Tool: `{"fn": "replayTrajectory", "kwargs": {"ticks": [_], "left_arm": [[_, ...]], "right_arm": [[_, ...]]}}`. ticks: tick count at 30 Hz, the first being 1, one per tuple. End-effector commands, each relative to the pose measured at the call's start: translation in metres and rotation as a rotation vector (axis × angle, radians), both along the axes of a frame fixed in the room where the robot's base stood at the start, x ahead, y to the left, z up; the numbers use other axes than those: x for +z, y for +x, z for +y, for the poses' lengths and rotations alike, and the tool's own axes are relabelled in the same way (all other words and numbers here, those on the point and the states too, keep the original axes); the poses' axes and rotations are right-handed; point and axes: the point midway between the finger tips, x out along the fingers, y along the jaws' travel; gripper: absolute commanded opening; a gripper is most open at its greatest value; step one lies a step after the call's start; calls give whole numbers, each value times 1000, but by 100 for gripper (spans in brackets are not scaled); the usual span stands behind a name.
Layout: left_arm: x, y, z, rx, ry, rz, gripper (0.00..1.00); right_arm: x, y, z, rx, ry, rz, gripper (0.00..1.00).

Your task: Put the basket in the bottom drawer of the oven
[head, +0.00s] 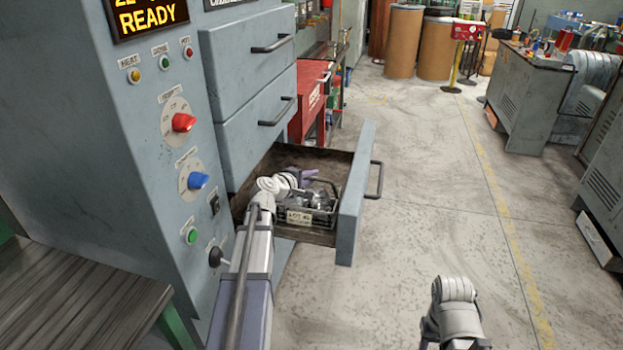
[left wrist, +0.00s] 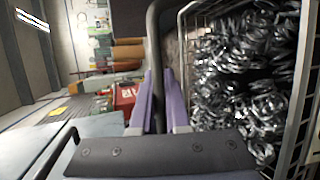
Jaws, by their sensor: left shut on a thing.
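The grey oven (head: 135,150) stands at left with its bottom drawer (head: 352,195) pulled open. The wire basket (head: 322,216), with a label plate on its front, is inside the drawer's opening. My left gripper (head: 305,175) is shut on the basket's dark handle. In the left wrist view, the purple fingers (left wrist: 167,105) stand on both sides of the handle (left wrist: 154,50). The basket (left wrist: 290,110) there is full of shiny metal coils. My left arm hides part of the drawer; whether the basket touches the drawer floor cannot be told.
Two upper drawers (head: 255,110) are closed above the open one. Knobs and buttons line the oven's front. A red cabinet (head: 309,100) stands behind the oven. A wooden bench (head: 80,300) is at lower left. The floor (head: 430,190) right of the drawer is clear.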

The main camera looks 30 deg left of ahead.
Motion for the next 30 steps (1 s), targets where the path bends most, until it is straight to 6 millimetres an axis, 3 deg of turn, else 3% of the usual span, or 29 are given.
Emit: {"fn": "replayTrajectory", "kwargs": {"ticks": [2, 3, 11, 20, 30], "left_arm": [[-3, 0, 0, 0, -1, -1, 0], [-2, 0, 0, 0, 0, 0, 15], [-2, 0, 0, 0, 0, 0, 43], [2, 0, 0, 0, 0, 0, 43], [24, -61, 6, 3, 0, 0, 43]], "right_arm": [[-3, 0, 0, 0, 0, 0, 50], [-3, 0, 0, 0, 0, 0, 50], [-2, 0, 0, 0, 0, 0, 50], [2, 0, 0, 0, 0, 0, 50], [24, 0, 0, 0, 0, 0, 50]]}}
